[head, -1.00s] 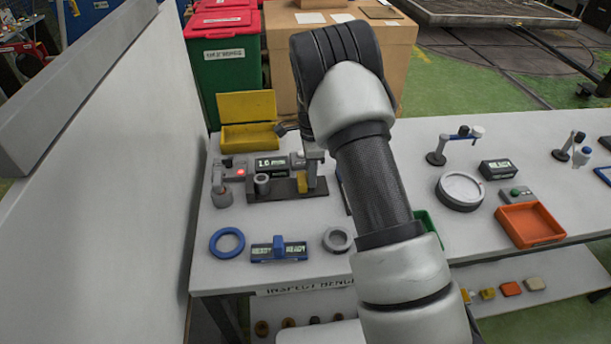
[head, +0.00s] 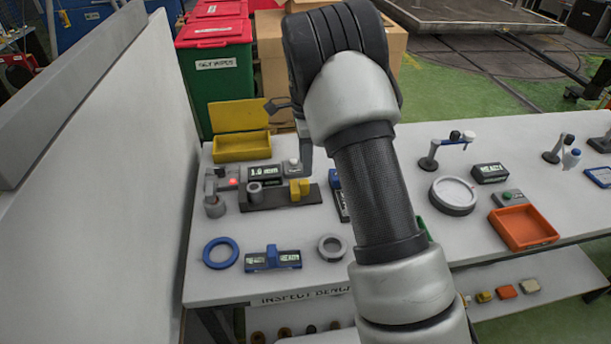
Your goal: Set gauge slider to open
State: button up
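The gauge stands at the left of the bench in the head view. It has a display (head: 264,174) reading about 1.0 mm, a dark base (head: 282,201) and a grey cylinder (head: 255,191). A yellow block (head: 299,188), which looks like the slider, sits at the right part of the base. My gripper (head: 305,160) is partly hidden behind my own arm. A grey finger-like part of it hangs just above and behind the yellow block and seems apart from it. Whether its fingers are open or shut is not clear.
A yellow open box (head: 241,147) stands behind the gauge. A blue ring (head: 221,252), a blue-handled display unit (head: 272,260) and a grey ring (head: 332,247) lie in front. A round grey dish (head: 453,195) and an orange tray (head: 523,227) are at the right. A wall panel bounds the left.

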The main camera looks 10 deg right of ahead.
notch_tip(320, 180, up, 9)
dwell(0.4)
jog(key=s+d+r+n+t+y+p, duration=0.15)
jog(key=s+r+n, duration=0.55)
jog(key=s+r, duration=0.7)
jog(key=s+d+n+t+h, duration=0.1)
jog(key=s+n+t, duration=0.3)
jog(key=s+n, duration=0.7)
jog(key=s, duration=0.9)
jog(key=shift+r, duration=0.15)
jog(key=shift+h, duration=0.25)
